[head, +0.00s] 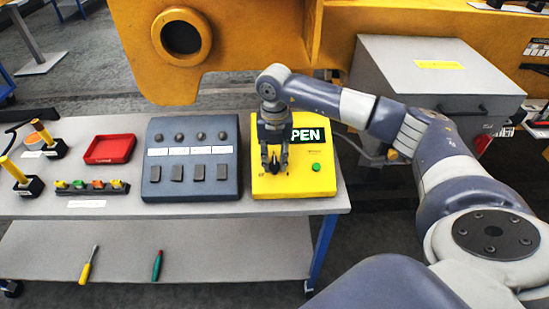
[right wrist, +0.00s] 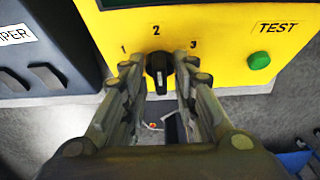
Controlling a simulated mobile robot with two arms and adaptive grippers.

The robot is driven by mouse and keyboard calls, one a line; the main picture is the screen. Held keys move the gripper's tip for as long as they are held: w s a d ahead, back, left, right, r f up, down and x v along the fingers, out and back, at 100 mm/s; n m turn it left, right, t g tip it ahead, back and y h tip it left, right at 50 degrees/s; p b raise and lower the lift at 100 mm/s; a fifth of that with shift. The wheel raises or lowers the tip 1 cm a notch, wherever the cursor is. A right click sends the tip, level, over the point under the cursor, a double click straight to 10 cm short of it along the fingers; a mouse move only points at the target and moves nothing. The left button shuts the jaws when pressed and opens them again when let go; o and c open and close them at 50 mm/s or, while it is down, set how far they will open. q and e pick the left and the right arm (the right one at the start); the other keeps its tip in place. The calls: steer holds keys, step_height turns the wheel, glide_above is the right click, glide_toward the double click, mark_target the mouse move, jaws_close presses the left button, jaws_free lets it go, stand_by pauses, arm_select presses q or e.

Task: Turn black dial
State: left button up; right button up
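The black dial (right wrist: 160,70) sits on the yellow panel of a box, below the printed numbers 1, 2 and 3. Its grip bar stands about upright in the right wrist view, roughly in line with the 2, with a white mark on it. My right gripper (right wrist: 160,62) points at the panel, one finger on each side of the dial. The fingertips are very close to its sides; I cannot tell whether they touch it. In the head view my right gripper (head: 274,163) is over the yellow box (head: 311,183) and hides most of the dial. My left gripper is not in view.
A green button (right wrist: 259,60) labelled TEST is right of the dial. A dark display (head: 307,136) is above it. The grey switch box (head: 190,190) stands close on the left. A red tray (head: 109,149) and a row of coloured buttons (head: 92,187) are farther left on the bench.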

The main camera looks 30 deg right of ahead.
steer(key=m+b, duration=0.1)
steer(key=m+t+y+b, duration=0.1)
steer(key=m+b, duration=0.1)
steer(key=shift+s+d+f+m+y+b, duration=0.2)
steer(key=shift+d+f+m+y+b, duration=0.1)
steer(key=shift+b, duration=0.1)
steer(key=m+t+b, duration=0.1)
steer(key=b, duration=0.1)
steer(key=m+t+b, duration=0.1)
steer(key=m+b, duration=0.1)
steer(key=m+y+b, duration=0.1)
steer(key=m+b, duration=0.1)
steer(key=shift+s+f+t, duration=0.1)
steer(key=shift+s+t, duration=0.2)
steer(key=shift+t, duration=0.1)
steer(key=shift+s+d+r+m+t+b, duration=0.15)
steer(key=shift+m+t+b, duration=0.35)
steer(key=shift+m+b, duration=0.6)
steer(key=shift+r, duration=0.1)
steer(key=o, duration=0.7)
steer(key=v, duration=1.2)
steer(key=shift+d, duration=0.1)
